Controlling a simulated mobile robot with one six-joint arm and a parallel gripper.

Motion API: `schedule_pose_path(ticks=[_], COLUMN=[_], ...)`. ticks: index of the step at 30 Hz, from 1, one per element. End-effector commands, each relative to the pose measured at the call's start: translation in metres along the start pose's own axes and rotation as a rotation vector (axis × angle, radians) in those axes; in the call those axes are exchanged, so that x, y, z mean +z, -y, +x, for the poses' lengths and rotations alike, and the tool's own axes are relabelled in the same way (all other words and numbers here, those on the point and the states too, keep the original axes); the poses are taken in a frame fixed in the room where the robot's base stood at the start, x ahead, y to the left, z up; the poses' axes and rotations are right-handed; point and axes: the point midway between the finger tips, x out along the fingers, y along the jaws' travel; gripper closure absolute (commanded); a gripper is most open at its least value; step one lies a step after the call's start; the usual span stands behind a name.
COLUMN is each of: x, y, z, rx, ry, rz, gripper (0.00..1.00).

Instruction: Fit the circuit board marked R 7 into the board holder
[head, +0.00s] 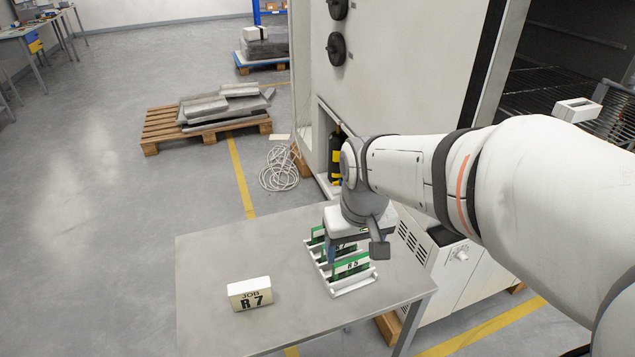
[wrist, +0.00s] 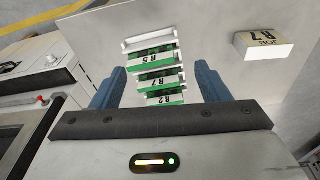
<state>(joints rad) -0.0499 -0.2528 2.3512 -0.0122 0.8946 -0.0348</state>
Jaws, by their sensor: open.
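A white slotted rack (head: 352,289) stands on the grey table and holds three green boards with white labels. It also shows in the wrist view (wrist: 147,38). The board R 5 (wrist: 152,58) is nearest the rack's bare end. The middle board (wrist: 159,80) appears to read R 7, and the board R 2 (wrist: 165,99) is nearest my gripper's body. My gripper (wrist: 157,84) is open above the rack, with one blue finger on each side of the row and nothing gripped. In the head view my gripper hides part of the rack. I cannot make out a separate board holder.
A white block (head: 249,293) reading JOB R 7 stands on the grey table (head: 215,255), left of the rack. A tall cabinet (head: 390,75) rises behind the table. The table's left part is clear. A pallet (head: 160,135) and a coiled cable (head: 280,168) lie on the floor.

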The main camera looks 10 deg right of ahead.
Motion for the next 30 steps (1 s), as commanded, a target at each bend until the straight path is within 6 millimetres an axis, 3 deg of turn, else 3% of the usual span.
schedule_pose_path(ticks=[1,6,12,23,30], x=[-0.017,-0.064,-0.095,-0.099,-0.098], y=[-0.002,-0.005,-0.007,-0.007,-0.011], z=[0.003,0.025,0.050,0.084,0.116], rx=[-0.003,-0.014,-0.025,-0.029,-0.029], ry=[0.028,0.092,0.137,0.149,0.151], rz=[-0.021,-0.096,-0.152,-0.168,-0.168], gripper=[0.27,0.13,0.00,0.00,0.00])
